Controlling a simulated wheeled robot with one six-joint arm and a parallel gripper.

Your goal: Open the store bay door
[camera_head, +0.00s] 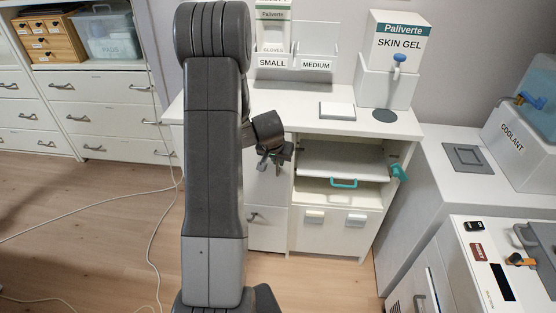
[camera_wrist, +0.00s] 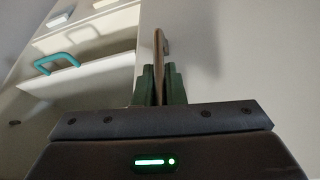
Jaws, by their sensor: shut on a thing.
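A white cabinet (camera_head: 268,228) stands ahead with a white door or drawer panel on its left side; no label on it names the store bay. In the wrist view the white panel (camera_wrist: 235,60) fills the right. A thin brownish handle (camera_wrist: 158,45) stands out from it. My gripper (camera_wrist: 160,88) has its green-padded fingers closed on both sides of this handle. In the head view my gripper (camera_head: 272,160) is at the upper part of the left panel, and the handle there is mostly hidden by it. I see no clear gap at the panel's edge.
Right of the panel is an open bay with a teal handle (camera_head: 344,183), also in the wrist view (camera_wrist: 60,64). A teal piece (camera_head: 399,173) juts out at the cabinet's right side. A skin gel dispenser (camera_head: 388,85) stands on top. Cables (camera_head: 150,235) lie on the floor at left.

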